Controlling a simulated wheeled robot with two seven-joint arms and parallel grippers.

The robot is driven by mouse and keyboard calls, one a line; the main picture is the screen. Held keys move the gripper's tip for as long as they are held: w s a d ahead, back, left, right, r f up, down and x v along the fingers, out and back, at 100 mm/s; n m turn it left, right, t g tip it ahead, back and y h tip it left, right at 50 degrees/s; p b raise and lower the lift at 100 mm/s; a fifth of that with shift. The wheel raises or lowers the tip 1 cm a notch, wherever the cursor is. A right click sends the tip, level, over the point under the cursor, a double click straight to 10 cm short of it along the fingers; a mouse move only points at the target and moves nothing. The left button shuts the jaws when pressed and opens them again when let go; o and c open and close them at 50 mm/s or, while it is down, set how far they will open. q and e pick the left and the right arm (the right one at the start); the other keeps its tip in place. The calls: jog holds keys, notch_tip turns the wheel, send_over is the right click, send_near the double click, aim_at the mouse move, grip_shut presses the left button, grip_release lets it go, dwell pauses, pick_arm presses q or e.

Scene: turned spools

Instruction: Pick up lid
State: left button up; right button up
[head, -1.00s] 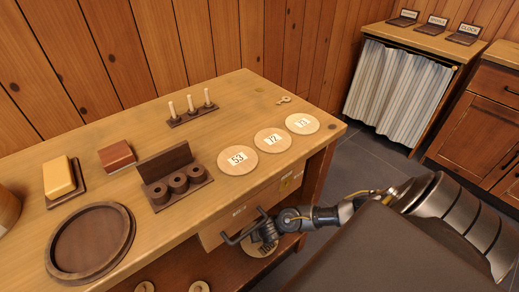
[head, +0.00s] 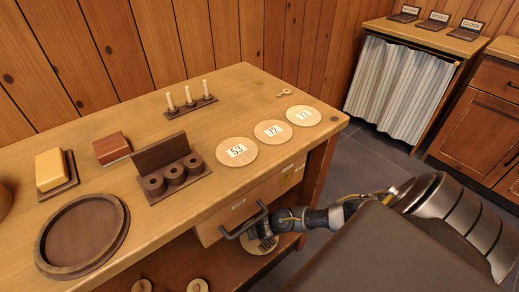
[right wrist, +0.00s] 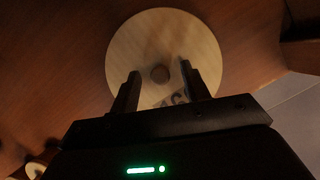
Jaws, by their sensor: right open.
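The lid (right wrist: 165,35) is a pale round wooden disc with a darker round spot at its middle and a partly hidden printed mark. It lies on the reddish lower shelf under the workbench. In the head view the lid (head: 259,248) shows only in part, behind my right gripper and the drawer handle. My right gripper (right wrist: 159,72) is open and empty, its two fingers reaching over the near half of the lid, one each side of the middle spot. I cannot tell whether they touch it. My left gripper is not in view.
The drawer handle (head: 244,222) sticks out close to my right gripper. The workbench (head: 110,185) carries numbered discs (head: 236,152), a spool rack (head: 171,178), pegs (head: 190,104) and a round tray (head: 123,232). Spools (head: 197,286) lie left on the shelf. Grey floor is free to the right.

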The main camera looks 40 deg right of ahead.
grip_shut()
dwell(0.3)
jog(key=shift+r, duration=0.1)
jog(key=shift+r, duration=0.2)
jog(key=v, duration=0.1)
jog(key=p+v, duration=0.2)
jog(key=v, duration=0.1)
jog(key=shift+w+a+r, duration=0.1)
jog(key=shift+w+r, duration=0.1)
jog(key=shift+w, duration=0.15)
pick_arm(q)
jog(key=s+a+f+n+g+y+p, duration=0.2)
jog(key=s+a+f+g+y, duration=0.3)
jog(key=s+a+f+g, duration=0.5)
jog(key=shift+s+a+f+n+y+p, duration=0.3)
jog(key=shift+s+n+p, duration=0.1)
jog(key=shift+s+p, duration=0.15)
pick_arm(e)
jog(key=s+a+r, duration=0.8)
jog(key=s+a, duration=0.1)
jog(key=shift+a, duration=0.25)
